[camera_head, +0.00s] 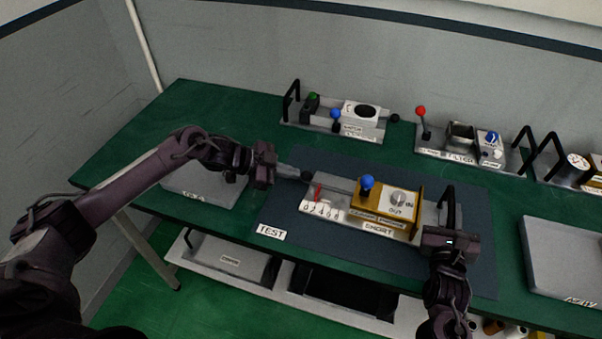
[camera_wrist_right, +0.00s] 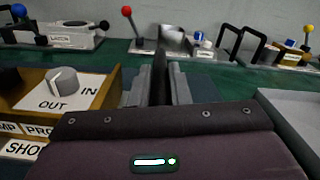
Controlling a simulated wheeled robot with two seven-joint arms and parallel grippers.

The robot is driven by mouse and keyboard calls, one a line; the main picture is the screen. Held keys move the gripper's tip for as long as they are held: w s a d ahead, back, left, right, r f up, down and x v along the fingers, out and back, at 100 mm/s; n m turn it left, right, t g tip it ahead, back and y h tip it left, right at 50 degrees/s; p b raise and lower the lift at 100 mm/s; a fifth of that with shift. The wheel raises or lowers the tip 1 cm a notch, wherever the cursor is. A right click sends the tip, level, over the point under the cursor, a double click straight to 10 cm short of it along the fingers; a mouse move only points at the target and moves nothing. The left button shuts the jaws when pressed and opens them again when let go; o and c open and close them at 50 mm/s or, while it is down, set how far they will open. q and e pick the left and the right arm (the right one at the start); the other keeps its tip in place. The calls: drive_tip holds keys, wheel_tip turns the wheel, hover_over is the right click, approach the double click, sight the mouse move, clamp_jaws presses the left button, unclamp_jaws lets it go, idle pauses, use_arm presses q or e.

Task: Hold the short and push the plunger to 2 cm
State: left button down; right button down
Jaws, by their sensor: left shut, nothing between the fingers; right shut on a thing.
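The short (camera_head: 376,229) lies on the dark TEST mat, with a brass block, blue ball knob (camera_head: 367,182) and a grey IN/OUT dial (camera_head: 398,199), which also shows in the right wrist view (camera_wrist_right: 62,82). Its white scale (camera_head: 325,212) and red pointer (camera_head: 318,191) are at its left end; the exact reading is too small to tell. The plunger's dark end (camera_head: 306,175) points left. My left gripper (camera_head: 284,170) is shut and empty, close at the plunger's end; contact is unclear. My right gripper (camera_head: 446,228) is shut on the short's black handle (camera_head: 451,205), seen between its fingers (camera_wrist_right: 160,78).
Behind the mat (camera_head: 282,208) stand a device with a green knob (camera_head: 313,97), the filter with a red-ball lever (camera_head: 421,111), and another handled device (camera_head: 575,162). Grey trays lie at left (camera_head: 205,190) and right (camera_head: 565,258). A lower shelf (camera_head: 230,260) runs below the front edge.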

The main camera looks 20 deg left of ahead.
use_arm(q)
drive_tip(key=shift+d+r, duration=0.1)
drive_tip(key=shift+r, duration=0.05)
use_arm(e)
drive_tip(key=shift+s+f, duration=0.1)
drive_tip(key=shift+f, duration=0.3)
use_arm(q)
drive_tip(key=shift+a+r, duration=1.25)
drive_tip(key=shift+r, duration=0.15)
use_arm(e)
drive_tip(key=c, duration=1.6)
unclamp_jaws()
use_arm(q)
drive_tip(key=v, duration=1.1)
drive_tip(key=shift+a+r, duration=0.2)
drive_tip(key=shift+a, duration=0.2)
use_arm(e)
drive_tip(key=o, duration=0.3)
drive_tip(key=shift+w+r, duration=0.15)
drive_tip(key=shift+w, duration=0.05)
use_arm(q)
drive_tip(key=shift+s, duration=0.1)
